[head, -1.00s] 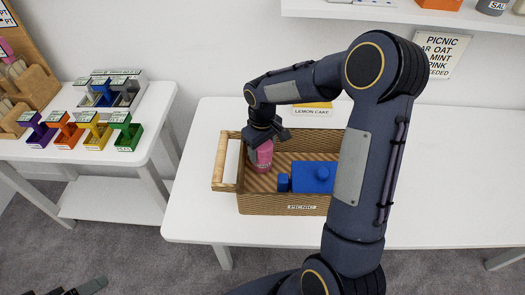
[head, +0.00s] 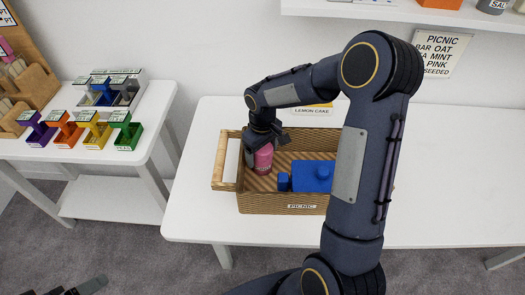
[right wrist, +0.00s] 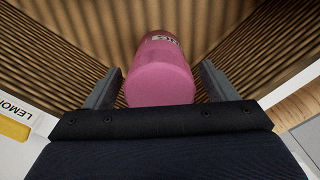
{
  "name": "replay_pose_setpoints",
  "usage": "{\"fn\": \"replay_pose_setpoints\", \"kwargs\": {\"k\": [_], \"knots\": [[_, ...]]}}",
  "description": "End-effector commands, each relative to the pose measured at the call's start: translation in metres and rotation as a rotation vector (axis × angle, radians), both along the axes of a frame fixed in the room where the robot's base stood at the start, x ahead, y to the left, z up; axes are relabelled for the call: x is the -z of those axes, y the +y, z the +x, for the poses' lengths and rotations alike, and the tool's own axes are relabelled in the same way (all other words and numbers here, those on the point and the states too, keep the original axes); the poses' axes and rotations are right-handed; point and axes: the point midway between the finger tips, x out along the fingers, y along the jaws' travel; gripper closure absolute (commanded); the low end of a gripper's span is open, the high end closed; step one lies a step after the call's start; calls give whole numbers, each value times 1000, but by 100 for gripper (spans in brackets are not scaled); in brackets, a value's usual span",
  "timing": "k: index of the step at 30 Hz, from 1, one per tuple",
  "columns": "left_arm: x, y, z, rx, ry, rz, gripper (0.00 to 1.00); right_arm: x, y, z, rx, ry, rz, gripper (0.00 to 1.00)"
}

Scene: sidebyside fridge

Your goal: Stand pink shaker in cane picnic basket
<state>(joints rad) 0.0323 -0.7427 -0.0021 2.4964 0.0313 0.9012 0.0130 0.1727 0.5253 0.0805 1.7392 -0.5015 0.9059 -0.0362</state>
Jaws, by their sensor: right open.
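The pink shaker (head: 264,158) stands upright inside the cane picnic basket (head: 285,203), near its left end. In the right wrist view the pink shaker (right wrist: 160,78) lies between the two fingers, with a gap on each side. My right gripper (head: 263,140) is open around the shaker's upper part; its fingertips show in the wrist view (right wrist: 158,88). The basket's ribbed inner walls (right wrist: 60,60) show there too. A dark tip at the lower left of the head view, likely my left gripper (head: 88,287), is cut off by the frame edge.
A blue container (head: 314,177) sits in the basket right of the shaker. The basket's wooden handle (head: 220,160) is at its left. A yellow lemon cake label (head: 318,107) is behind. The white table (head: 450,180) is clear on the right.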

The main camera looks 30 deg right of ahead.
Motion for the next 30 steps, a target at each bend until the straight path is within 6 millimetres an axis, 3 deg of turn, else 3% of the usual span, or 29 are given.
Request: {"fn": "replay_pose_setpoints", "kwargs": {"k": [5, 15, 23, 26, 30], "knots": [[-1, 0, 0, 0, 0, 0, 18, -26, 0, 1, 2, -5, -1, 21], [-1, 0, 0, 0, 0, 0, 18, -97, 0, 1, 1, -5, 0, 21], [-1, 0, 0, 0, 0, 0, 18, -124, 0, -4, 5, -8, 4, 21], [-1, 0, 0, 0, 0, 0, 18, -138, 1, -22, 29, -42, 26, 21], [-1, 0, 0, 0, 0, 0, 18, -162, 10, -77, 105, -134, 100, 21]]}}
